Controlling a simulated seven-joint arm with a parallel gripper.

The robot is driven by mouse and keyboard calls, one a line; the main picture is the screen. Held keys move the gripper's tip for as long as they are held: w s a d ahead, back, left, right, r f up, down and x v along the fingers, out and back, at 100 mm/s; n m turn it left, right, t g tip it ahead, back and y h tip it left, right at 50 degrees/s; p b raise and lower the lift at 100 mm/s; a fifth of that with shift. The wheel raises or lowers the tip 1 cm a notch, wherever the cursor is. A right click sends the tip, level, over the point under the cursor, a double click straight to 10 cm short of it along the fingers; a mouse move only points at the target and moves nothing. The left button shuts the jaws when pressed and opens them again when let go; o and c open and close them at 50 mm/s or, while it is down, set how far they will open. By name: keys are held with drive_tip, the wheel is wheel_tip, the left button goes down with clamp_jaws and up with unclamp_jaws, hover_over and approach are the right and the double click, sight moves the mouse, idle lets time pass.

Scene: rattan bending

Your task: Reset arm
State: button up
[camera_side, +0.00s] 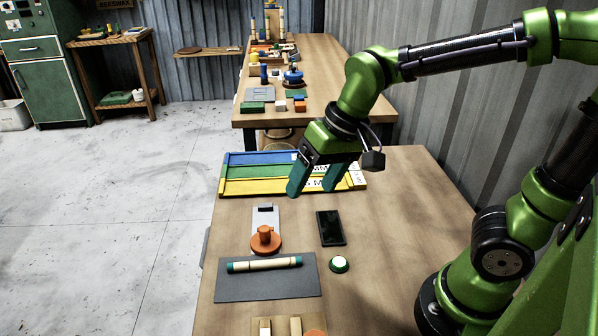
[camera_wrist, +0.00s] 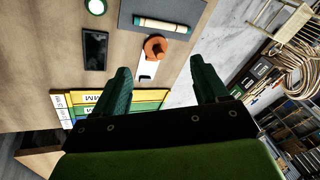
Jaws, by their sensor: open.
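My gripper (camera_side: 312,184) is open and empty, with two dark green fingers spread apart. In the side view it hangs above the table near the striped tray (camera_side: 224,188), and its fingers cover part of that tray. In the wrist view the open gripper (camera_wrist: 160,85) has nothing between its fingers. A rattan stick with green ends (camera_side: 264,264) lies on a dark grey mat (camera_side: 268,291), well in front of the gripper. The stick also shows in the wrist view (camera_wrist: 160,25).
An orange knobbed object (camera_side: 265,240) rests at a grey clipboard-like plate (camera_side: 264,213). A black phone-like slab (camera_side: 330,228) and a green-and-white button (camera_side: 339,264) lie to the right. A second table (camera_side: 330,95) with assorted items stands behind.

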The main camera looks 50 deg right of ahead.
drive_tip(key=o, duration=0.4)
drive_tip(key=w+a+f+m+g, duration=0.1)
drive_tip(key=w+a, duration=0.1)
drive_tip(key=w+a+f+m+g+h, duration=0.1)
drive_tip(key=w+a+f, duration=0.1)
drive_tip(key=w+a+f+m+g+h, duration=0.1)
drive_tip(key=w, duration=0.2)
drive_tip(key=shift+w+a+f, duration=0.1)
drive_tip(key=shift+a+f, duration=0.1)
drive_tip(key=shift+a, duration=0.2)
drive_tip(key=shift+o, duration=0.2)
drive_tip(key=f+m, duration=0.1)
drive_tip(key=f, duration=0.5)
drive_tip(key=w+f+m, duration=0.1)
drive_tip(key=f, duration=0.2)
drive_tip(key=shift+d+m, duration=0.1)
drive_tip(key=shift+m, duration=0.2)
drive_tip(key=shift+r, duration=0.1)
